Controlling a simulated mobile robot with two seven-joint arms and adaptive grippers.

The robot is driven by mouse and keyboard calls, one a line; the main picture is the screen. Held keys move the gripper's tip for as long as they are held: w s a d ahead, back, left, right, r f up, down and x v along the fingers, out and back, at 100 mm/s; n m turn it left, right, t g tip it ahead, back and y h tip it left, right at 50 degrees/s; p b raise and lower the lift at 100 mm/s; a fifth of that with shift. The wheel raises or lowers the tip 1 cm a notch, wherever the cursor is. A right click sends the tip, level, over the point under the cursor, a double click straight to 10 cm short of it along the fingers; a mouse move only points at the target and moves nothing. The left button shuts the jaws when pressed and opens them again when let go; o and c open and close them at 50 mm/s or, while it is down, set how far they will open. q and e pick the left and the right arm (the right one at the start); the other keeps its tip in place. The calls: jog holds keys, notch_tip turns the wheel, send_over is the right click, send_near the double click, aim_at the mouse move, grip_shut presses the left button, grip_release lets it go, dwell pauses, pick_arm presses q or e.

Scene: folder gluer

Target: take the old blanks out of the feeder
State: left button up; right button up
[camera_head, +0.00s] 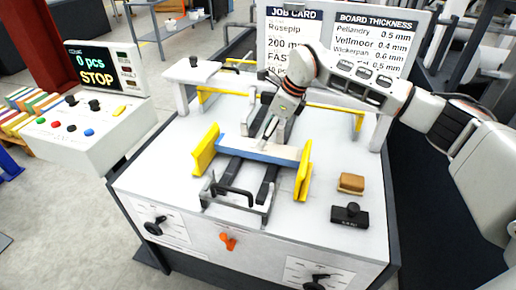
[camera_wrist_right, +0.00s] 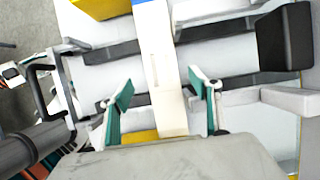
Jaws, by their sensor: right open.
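The old blanks are a long stack with a blue front edge and pale top (camera_head: 258,151), lying across the feeder between two yellow side guides (camera_head: 205,149) (camera_head: 303,172). My right gripper (camera_head: 268,139) reaches down over the middle of the stack. In the right wrist view the blanks (camera_wrist_right: 165,60) run between the teal-padded fingers of my right gripper (camera_wrist_right: 163,93). The fingers are open, with a gap visible on each side of the stack. Whether the fingertips are below its top cannot be told. My left gripper is not in view.
Dark rails run under the blanks toward a metal bracket with a dark handle (camera_head: 237,193) at the front. A tan block (camera_head: 350,183) and a black block (camera_head: 350,215) sit on the right of the table. The control panel (camera_head: 97,72) reads "0 pcs STOP". The front left tabletop is clear.

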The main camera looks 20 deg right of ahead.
jog(key=shift+x, duration=3.2)
jog(key=shift+w+d+r, duration=0.1)
jog(key=shift+d, duration=0.05)
jog(key=c, duration=1.6)
